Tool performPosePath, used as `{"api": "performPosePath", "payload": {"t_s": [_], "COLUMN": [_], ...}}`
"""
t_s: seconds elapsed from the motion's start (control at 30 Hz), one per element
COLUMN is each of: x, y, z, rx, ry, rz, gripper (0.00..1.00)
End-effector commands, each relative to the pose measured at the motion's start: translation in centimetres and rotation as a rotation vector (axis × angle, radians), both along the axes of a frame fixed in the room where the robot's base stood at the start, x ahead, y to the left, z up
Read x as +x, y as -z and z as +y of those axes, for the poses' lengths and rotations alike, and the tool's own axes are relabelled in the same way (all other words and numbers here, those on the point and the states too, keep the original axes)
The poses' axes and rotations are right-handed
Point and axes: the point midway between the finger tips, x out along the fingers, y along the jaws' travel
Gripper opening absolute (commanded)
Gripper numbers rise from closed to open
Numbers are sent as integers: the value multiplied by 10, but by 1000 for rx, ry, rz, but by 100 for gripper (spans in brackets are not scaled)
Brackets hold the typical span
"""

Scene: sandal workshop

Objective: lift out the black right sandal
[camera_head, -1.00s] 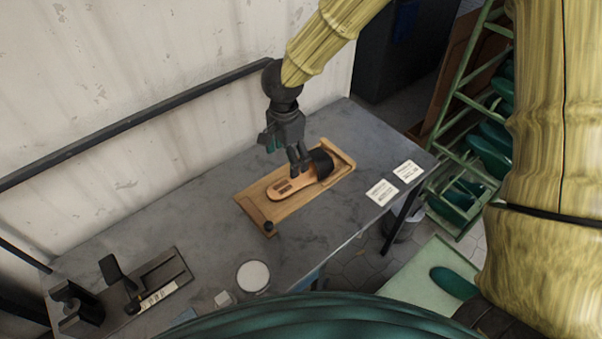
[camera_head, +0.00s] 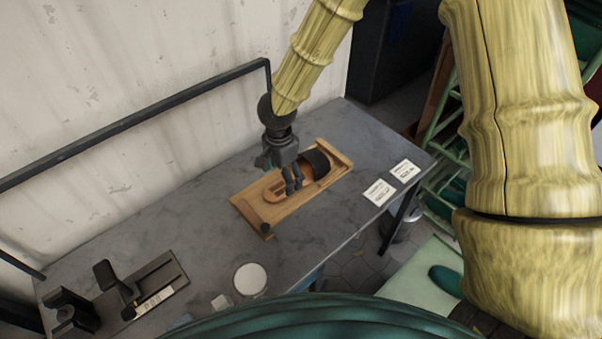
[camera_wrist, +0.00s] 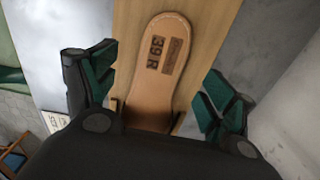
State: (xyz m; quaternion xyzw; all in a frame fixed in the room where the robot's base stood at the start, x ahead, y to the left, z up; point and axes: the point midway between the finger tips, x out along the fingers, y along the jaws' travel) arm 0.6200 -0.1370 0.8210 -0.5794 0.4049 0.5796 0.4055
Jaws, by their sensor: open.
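The black right sandal (camera_head: 316,164) lies on a wooden board (camera_head: 247,212) on the grey table. It has a tan footbed and a wide black strap towards the board's far right end. In the wrist view its tan footbed (camera_wrist: 157,70) is marked "39 R", and the strap is out of sight. My gripper (camera_head: 292,188) is over the sandal's footbed, beside the strap. In the wrist view my gripper (camera_wrist: 160,100) is open, with one finger on each side of the sandal and gaps between. I cannot tell how high the fingertips are above the board.
Two white cards (camera_head: 379,192) lie right of the board. A round white disc (camera_head: 250,279) and a black tool (camera_head: 150,288) are at the table's front left. A dark knob (camera_head: 266,228) sits at the board's near corner. A green rack (camera_head: 440,130) stands right of the table.

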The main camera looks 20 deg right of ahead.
Motion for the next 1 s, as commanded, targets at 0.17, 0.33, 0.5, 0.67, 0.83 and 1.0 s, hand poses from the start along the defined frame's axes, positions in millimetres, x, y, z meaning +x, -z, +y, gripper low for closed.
{"api": "performPosePath", "payload": {"t_s": [0.17,0.33,0.5,0.67,0.83,1.0], "x": [1,1,1,1,1,1], "y": [15,31,39,41,40,40], "z": [1,1,1,1,1,1], "rx": [-3,-3,0,0,0,0], "ry": [-1,-2,-1,-1,-1,-1], "rz": [1,2,1,0,0,0], "gripper": [84,84,84,84,73,42]}}
